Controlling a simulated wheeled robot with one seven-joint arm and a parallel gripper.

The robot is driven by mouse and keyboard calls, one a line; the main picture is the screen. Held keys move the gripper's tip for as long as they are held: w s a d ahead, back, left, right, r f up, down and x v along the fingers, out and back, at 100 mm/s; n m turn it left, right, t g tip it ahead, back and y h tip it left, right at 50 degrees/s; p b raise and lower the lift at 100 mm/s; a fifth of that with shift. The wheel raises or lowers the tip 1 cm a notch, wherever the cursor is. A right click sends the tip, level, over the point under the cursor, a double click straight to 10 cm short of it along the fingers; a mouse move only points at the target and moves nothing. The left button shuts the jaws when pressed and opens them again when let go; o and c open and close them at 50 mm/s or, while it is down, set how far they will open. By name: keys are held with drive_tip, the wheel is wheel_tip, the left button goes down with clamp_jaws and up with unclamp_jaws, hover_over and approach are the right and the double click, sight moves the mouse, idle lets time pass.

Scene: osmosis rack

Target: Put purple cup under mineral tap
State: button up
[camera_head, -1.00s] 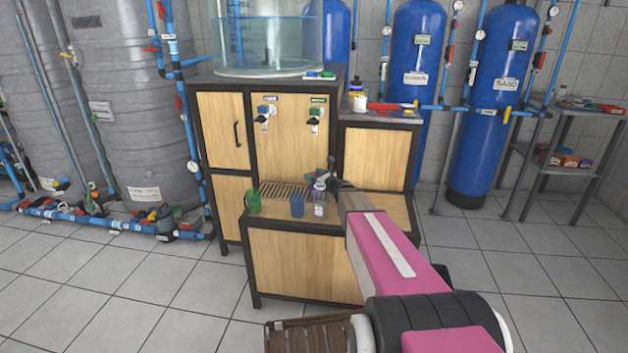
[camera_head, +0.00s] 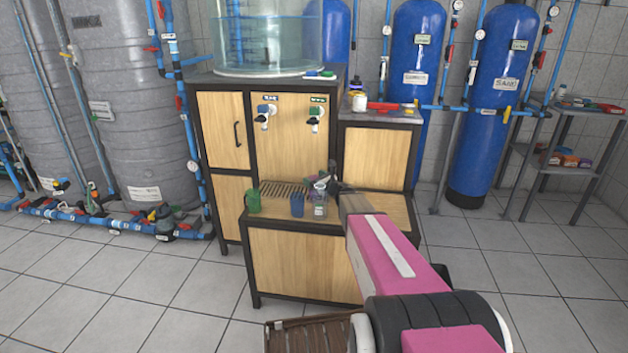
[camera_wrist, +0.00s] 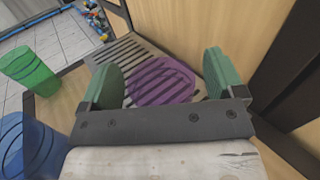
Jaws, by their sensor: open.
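The purple cup (camera_wrist: 163,82) shows in the wrist view as a translucent purple shape over the slotted drain grate, between my spread green fingertips. Whether the fingers touch it is unclear. My gripper (camera_wrist: 168,75) is open; in the head view my gripper (camera_head: 321,184) is small, above the low shelf, right of the blue cup, and I cannot clearly make out the purple cup there. Two taps are on the cabinet front: a left tap with a blue label (camera_head: 264,115) and a right tap with a green label (camera_head: 315,118). The label text is too small to read.
A green cup (camera_head: 253,201) and a blue cup (camera_head: 297,204) stand on the shelf left of my gripper. A clear labelled container (camera_head: 320,207) stands just below it. The drain grate (camera_head: 284,189) lies behind the cups. A side cabinet (camera_head: 375,158) stands to the right.

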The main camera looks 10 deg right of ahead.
drive_tip(key=v, duration=1.1)
drive_tip(key=shift+s+d, duration=0.15)
